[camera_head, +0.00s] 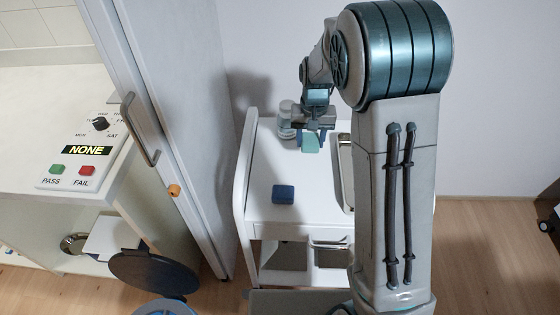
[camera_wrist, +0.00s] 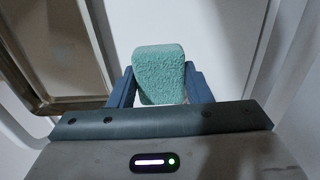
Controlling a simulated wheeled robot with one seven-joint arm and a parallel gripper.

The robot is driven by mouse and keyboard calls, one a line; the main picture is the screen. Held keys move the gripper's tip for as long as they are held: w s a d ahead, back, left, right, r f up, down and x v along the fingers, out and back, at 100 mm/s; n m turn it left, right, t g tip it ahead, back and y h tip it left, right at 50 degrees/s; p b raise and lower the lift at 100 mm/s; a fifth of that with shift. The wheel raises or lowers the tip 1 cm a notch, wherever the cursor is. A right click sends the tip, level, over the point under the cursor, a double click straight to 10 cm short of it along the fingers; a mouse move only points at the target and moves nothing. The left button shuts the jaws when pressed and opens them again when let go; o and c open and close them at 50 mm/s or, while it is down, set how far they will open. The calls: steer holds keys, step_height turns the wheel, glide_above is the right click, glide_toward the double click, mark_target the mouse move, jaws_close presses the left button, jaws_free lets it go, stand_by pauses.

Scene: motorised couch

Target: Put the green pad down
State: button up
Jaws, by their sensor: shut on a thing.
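The green pad (camera_head: 310,143) is a small teal-green block over the far part of the white cart top. My gripper (camera_head: 311,130) is shut on it from above. In the wrist view the green pad (camera_wrist: 159,73) stands between the two blue fingers of my gripper (camera_wrist: 160,88). Its rough face shows clearly. I cannot tell whether its lower edge touches the cart top.
The white cart (camera_head: 262,170) carries a dark blue pad (camera_head: 284,194) near its front and a metal tray (camera_head: 346,165) at right, partly behind my arm. The tray (camera_wrist: 60,50) is also in the wrist view. A grey door (camera_head: 185,130) stands left of the cart.

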steer(key=p, duration=0.1)
glide_above(280, 165)
step_height(280, 165, down, 5)
steer(key=shift+f, duration=2.05)
steer(key=shift+f, duration=0.15)
steer(key=o, duration=1.1)
